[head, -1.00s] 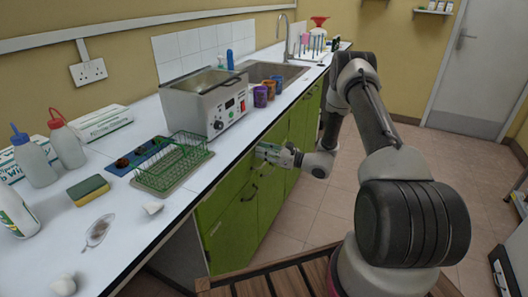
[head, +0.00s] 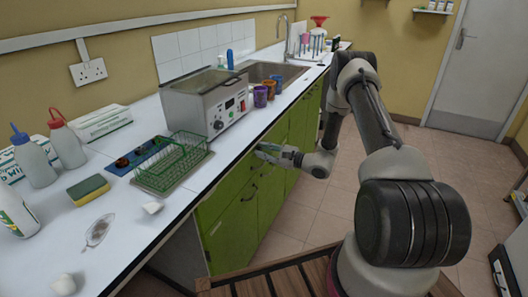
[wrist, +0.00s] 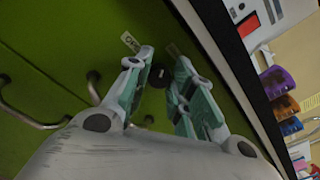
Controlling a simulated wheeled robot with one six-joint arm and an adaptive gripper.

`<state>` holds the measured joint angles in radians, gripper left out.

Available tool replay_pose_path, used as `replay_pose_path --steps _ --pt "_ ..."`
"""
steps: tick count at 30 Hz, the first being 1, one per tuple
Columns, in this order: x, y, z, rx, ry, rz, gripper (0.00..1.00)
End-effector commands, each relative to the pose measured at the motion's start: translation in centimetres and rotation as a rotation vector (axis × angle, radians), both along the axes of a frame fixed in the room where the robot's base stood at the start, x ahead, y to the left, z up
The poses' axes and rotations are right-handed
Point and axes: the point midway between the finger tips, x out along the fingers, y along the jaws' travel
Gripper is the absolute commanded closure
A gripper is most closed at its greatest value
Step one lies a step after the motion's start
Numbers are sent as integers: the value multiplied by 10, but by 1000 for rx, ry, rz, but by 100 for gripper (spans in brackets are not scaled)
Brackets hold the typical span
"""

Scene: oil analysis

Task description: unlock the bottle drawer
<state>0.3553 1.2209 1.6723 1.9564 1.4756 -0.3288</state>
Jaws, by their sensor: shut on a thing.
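A green drawer front (wrist: 60,50) fills the left and middle of the wrist view. In the head view it is on the green cabinet (head: 232,215) under the white worktop. My gripper (wrist: 160,66) is at this front, with its teal-padded fingers on either side of a small dark round piece (wrist: 157,74), seemingly a lock or key head. The gripper is shut on this piece, though its exact shape is hard to make out. A small pale label (wrist: 130,42) sits by the left fingertip; its writing is unreadable. In the head view my gripper (head: 266,151) hides the lock area.
Curved metal handles (wrist: 32,114) stick out from the green fronts near my gripper. The worktop edge (head: 185,212) runs just above it. A metal bath (head: 205,100), a green wire rack (head: 172,165) and coloured cups (head: 261,97) stand on top. The floor (head: 320,205) beside the cabinet is clear.

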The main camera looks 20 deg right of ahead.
Motion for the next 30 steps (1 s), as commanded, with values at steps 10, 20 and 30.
replay_pose_path --steps 10,20,30 --pt "-1 1 -1 -224 -240 0 100" --pt "-1 1 -1 -435 -465 0 100" --pt "-1 1 -2 -608 -649 1 100"
